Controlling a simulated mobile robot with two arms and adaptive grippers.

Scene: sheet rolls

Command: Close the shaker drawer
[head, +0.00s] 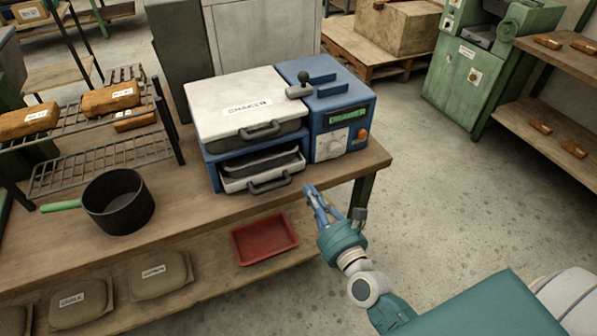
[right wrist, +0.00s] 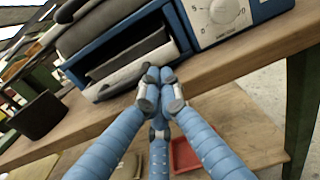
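The shaker (head: 250,95) is a blue machine with a white top and a control side with a dial and a green display. It stands on the wooden bench. Its drawer (head: 262,172) below the lid sticks out at the front, with a dark tray inside and a dark handle (head: 270,183). The drawer also shows in the right wrist view (right wrist: 130,62). My right gripper (head: 335,200) is in front of the bench edge, right of the handle and apart from it. My left gripper is not in view.
A black pot (head: 118,205) with a green handle stands on the bench (head: 180,210) left of the shaker. A wire rack (head: 100,158) holds brown blocks. A red tray (head: 264,240) and sacks lie on the lower shelf. The floor at right is clear.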

